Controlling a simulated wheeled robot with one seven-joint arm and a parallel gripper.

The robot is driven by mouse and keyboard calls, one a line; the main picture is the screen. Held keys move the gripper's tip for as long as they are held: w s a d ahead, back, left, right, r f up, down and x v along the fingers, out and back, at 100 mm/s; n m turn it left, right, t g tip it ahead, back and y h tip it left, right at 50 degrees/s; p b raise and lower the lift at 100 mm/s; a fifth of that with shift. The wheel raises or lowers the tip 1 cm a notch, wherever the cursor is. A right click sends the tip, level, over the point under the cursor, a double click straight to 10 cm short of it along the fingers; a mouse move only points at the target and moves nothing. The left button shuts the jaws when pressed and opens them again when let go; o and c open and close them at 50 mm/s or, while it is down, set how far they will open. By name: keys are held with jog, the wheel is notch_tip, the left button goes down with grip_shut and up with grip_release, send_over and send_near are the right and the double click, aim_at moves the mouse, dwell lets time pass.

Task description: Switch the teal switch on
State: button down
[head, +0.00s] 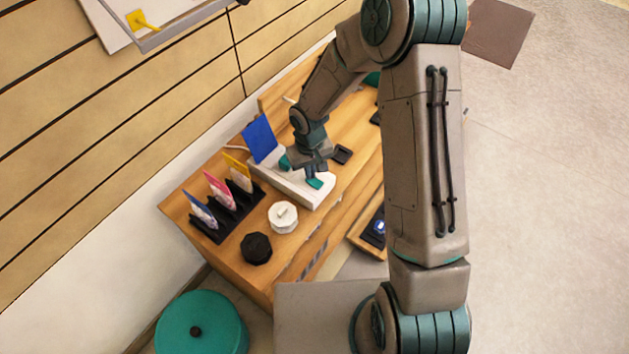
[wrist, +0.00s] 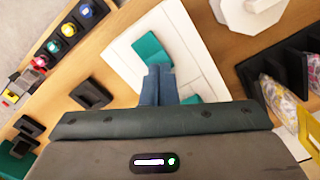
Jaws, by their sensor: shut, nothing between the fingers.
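A white switch base (head: 290,187) lies on the wooden table and also shows in the wrist view (wrist: 208,60). It carries one teal rocker (head: 314,183) near its front end, also seen in the wrist view (wrist: 150,48). A second teal piece (head: 285,162) sits farther back and is partly hidden by my gripper; it shows in the wrist view (wrist: 192,99). My gripper (head: 310,172) points down over the base, between the two teal pieces. In the wrist view its fingertips (wrist: 160,70) are together and empty, close to the first rocker's edge. I cannot tell whether they touch it.
A blue panel (head: 259,140) stands behind the base. A black rack (head: 228,212) with colored cards, a white round knob (head: 283,217) and a black one (head: 256,248) are nearby. Small black trays (wrist: 92,94) and a row of colored buttons (wrist: 68,30) lie on the other side.

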jog(key=shift+f+b, duration=0.35)
jog(key=shift+f, duration=0.1)
jog(key=shift+r+p, duration=2.45)
jog(key=shift+r, duration=1.05)
jog(key=s+d+r+m+t+h, duration=0.1)
jog(key=s+d+r, duration=0.2)
jog(key=d+r, duration=0.35)
jog(key=s+d+r+m, duration=0.1)
jog(key=s+d+r, duration=0.2)
jog(key=r, duration=0.7)
jog(key=s+d+r+m+t, duration=0.1)
jog(key=s+d+r, duration=0.1)
jog(key=s+r, duration=0.2)
jog(key=s+d+r+m+y, duration=0.1)
jog(key=s+r, duration=0.3)
jog(key=s, duration=0.4)
jog(key=shift+s+d+m+t, duration=0.3)
jog(key=shift+s+d+t, duration=0.1)
jog(key=shift+d, duration=0.25)
